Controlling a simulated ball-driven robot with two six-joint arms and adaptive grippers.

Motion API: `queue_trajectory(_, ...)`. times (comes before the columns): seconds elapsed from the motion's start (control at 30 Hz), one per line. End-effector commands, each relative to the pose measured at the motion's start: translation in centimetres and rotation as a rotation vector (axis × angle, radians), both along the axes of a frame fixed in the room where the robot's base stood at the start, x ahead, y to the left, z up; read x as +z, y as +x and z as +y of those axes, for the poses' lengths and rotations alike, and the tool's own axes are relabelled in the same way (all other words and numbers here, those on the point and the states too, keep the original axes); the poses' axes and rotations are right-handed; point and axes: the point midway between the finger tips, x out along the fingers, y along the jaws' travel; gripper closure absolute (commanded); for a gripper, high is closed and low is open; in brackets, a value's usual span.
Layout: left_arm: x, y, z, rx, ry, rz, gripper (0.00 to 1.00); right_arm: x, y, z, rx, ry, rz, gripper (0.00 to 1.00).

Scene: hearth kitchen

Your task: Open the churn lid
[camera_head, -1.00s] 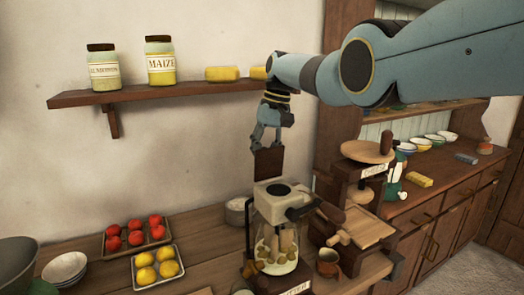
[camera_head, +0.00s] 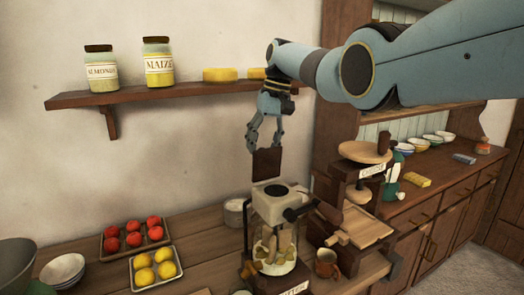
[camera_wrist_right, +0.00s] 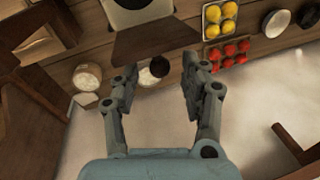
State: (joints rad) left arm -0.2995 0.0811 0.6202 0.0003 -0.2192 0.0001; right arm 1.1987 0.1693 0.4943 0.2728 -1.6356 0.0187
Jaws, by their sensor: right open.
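The churn is a glass jar (camera_head: 275,243) with a pale top (camera_head: 279,194), a crank and a wooden paddle inside. A dark brown panel (camera_head: 267,163), seemingly its lid, stands upright at the back of the top, which shows a dark round spot. In the right wrist view, the panel (camera_wrist_right: 155,40) lies just beyond my fingertips. My right gripper (camera_head: 264,146) points down just above the panel's upper edge with its fingers spread and nothing between them. It also shows open in the wrist view (camera_wrist_right: 160,82). My left gripper is out of view.
A tray of red fruit (camera_head: 104,258) and a tray of yellow fruit (camera_head: 180,273) lie left of the churn. A wall shelf (camera_head: 165,92) with jars is to the left. A wooden press (camera_head: 366,228) and a mug (camera_head: 326,264) stand close on the right.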

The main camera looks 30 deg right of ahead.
Motion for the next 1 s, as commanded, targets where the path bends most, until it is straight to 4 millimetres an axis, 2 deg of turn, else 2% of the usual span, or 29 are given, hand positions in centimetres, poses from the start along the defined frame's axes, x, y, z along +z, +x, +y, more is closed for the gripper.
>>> queue_trajectory(0.2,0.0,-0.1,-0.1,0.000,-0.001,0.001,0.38,5.0,-0.4,-1.2,-0.003,-0.001,-0.003,0.55)
queue_trajectory(0.43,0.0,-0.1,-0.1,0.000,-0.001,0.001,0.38,8.7,-0.7,-1.9,-0.003,0.000,-0.003,0.55)
queue_trajectory(0.6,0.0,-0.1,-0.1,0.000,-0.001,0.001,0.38,9.5,-0.8,-2.0,-0.002,0.000,-0.001,0.55)
queue_trajectory(1.0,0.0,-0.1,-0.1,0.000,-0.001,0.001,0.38,9.5,-0.8,-2.0,-0.002,0.000,-0.001,0.55)
